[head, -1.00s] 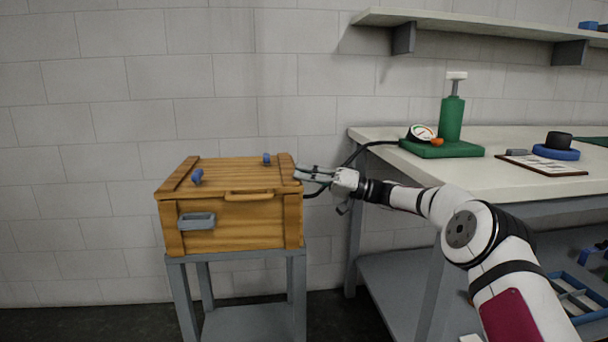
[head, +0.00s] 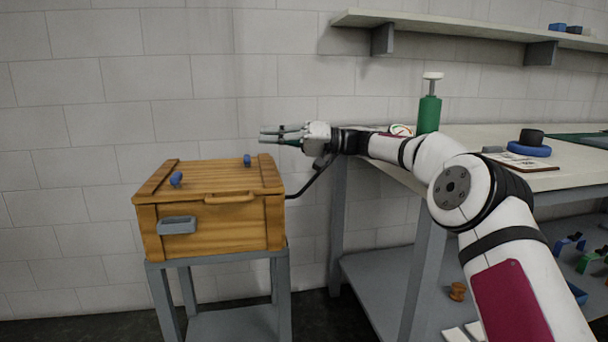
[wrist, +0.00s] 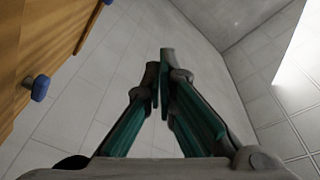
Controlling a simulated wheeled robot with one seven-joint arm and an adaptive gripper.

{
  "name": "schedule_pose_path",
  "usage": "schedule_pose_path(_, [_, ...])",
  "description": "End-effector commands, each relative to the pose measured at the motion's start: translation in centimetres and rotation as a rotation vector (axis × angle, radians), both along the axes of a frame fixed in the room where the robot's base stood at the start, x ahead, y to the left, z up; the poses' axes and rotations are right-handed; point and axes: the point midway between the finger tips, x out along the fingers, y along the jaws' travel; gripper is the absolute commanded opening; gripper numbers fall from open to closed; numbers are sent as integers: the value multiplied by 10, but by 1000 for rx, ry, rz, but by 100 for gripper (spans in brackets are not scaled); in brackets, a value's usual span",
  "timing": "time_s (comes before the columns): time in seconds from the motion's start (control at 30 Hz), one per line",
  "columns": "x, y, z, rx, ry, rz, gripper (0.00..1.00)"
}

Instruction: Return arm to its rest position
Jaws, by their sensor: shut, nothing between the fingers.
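My gripper (head: 272,136) is raised above the right back part of the wooden crate, apart from it. In the wrist view my gripper (wrist: 161,75) has its two fingers together with nothing between them. My arm reaches in from the right, in front of the workbench.
The closed wooden crate (head: 225,222) with blue knobs stands on a grey stand (head: 215,325). A workbench (head: 545,181) at the right holds a green pump (head: 429,113), a gauge partly hidden by my arm, and a blue ring (head: 528,150). A wall shelf (head: 450,25) hangs above.

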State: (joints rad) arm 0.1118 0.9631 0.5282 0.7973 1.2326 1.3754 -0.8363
Motion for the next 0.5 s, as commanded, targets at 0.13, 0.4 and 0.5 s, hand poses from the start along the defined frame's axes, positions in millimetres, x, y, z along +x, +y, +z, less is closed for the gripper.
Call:
schedule_pose_path(0.13, [-57,18,5,-219,36,53,0])
schedule_pose_path(0.4, [-154,4,-11,-604,122,51,0])
schedule_pose_path(0.5, [-190,-14,-18,-736,157,23,0])
